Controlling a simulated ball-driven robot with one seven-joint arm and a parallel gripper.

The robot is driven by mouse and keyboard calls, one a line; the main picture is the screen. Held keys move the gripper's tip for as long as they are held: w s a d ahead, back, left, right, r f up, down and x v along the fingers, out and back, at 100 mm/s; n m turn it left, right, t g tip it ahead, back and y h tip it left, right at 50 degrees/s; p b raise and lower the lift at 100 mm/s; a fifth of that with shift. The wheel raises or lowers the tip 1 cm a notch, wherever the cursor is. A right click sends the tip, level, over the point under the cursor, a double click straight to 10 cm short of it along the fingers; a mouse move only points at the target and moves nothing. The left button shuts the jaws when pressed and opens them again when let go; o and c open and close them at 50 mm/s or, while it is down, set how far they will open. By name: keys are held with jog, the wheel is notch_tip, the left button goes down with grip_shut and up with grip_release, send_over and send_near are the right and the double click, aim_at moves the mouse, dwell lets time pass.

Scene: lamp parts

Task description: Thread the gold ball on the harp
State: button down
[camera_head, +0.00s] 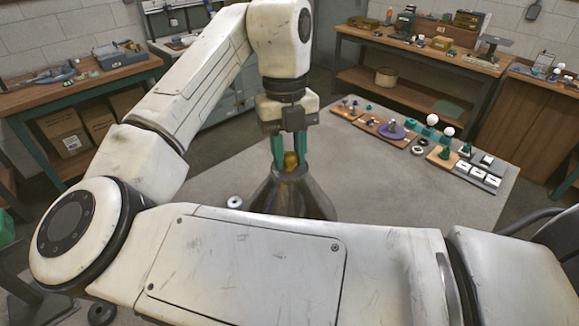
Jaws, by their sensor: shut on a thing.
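My gripper (290,160) points down at the middle of the picture, with green fingers on either side of the gold ball (291,161). It is shut on the ball. The ball is right at the top of a dark grey metal cone, which looks like a lampshade (292,193), standing on the grey table. I cannot tell whether the ball touches the top of the cone. I cannot make out the harp; the cone and my arm may hide it. My arm covers the lower part of the cone.
A small white round part (234,202) is left of the cone. Workbenches (75,90) line the walls.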

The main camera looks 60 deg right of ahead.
jog(key=shift+f, duration=0.1)
jog(key=m, duration=0.3)
jog(key=m+t, duration=0.1)
jog(key=m, duration=0.2)
jog(key=shift+s+m+y, duration=0.15)
jog(key=shift+m+y, duration=0.15)
jog(key=shift+m, duration=0.1)
jog(key=c, duration=0.9)
grip_release()
jog(key=shift+f, duration=0.1)
jog(key=shift+c, duration=0.2)
jog(key=n+g, duration=0.1)
jog(key=n, duration=0.6)
